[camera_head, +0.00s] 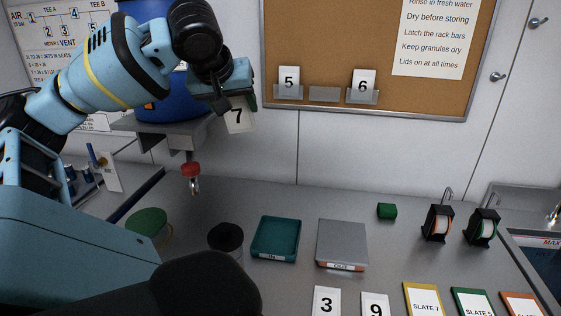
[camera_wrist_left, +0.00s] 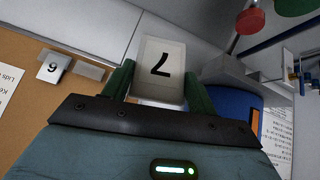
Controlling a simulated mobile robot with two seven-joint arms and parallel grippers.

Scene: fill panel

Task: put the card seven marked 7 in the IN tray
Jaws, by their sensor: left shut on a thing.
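The card seven (camera_head: 238,118) is white with a black 7 and hangs from my left gripper (camera_head: 243,100), in front of the wall left of the cork board. In the left wrist view the card (camera_wrist_left: 160,70) sits between the two green fingers of my left gripper (camera_wrist_left: 159,85), which is shut on it. The IN tray (camera_head: 276,238) is a teal, shallow tray on the grey counter, below and to the right of the held card. It looks empty. My right gripper is not in view.
A grey OUT tray (camera_head: 342,244) stands right of the IN tray. A dark round container (camera_head: 226,238) stands to its left. Cards 5 (camera_head: 289,80) and 6 (camera_head: 363,84) sit in board holders. Cards 3 (camera_head: 326,302) and 9 (camera_head: 375,305) lie at the front. A blue barrel (camera_head: 165,100) stands behind my arm.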

